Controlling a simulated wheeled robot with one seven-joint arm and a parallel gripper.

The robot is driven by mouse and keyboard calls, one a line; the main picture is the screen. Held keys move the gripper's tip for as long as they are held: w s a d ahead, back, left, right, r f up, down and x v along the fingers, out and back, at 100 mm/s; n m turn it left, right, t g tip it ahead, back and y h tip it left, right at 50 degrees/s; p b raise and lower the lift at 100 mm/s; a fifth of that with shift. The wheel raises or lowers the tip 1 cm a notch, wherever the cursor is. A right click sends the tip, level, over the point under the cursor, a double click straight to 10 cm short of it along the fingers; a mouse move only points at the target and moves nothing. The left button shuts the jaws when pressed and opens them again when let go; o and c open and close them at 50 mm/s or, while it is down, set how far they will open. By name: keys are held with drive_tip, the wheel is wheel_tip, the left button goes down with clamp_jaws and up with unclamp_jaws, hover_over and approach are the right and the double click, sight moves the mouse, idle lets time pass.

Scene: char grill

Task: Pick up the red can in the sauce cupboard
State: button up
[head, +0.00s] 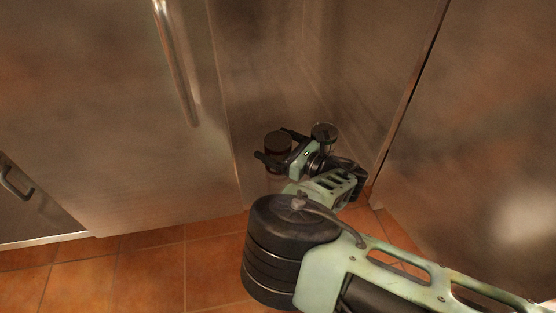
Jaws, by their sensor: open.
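A dark reddish can (278,140) with a dark round top stands upright in the recess of the open metal cupboard (295,55), a little right of the picture's middle. My gripper (272,148) is open, and its two dark fingers point left at the can.
A closed metal door with a long upright handle (178,65) stands left of the recess. A large metal panel (480,130) borders it on the right. A lower drawer with a dark handle (14,178) is at far left. Orange floor tiles (135,268) are clear at lower left.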

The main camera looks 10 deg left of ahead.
drive_tip(key=shift+w+a, duration=0.3)
drive_tip(key=shift+a, duration=0.3)
drive_tip(key=c, duration=1.3)
drive_tip(key=shift+r, duration=0.1)
drive_tip(key=shift+c, duration=0.4)
drive_tip(key=shift+r, duration=0.1)
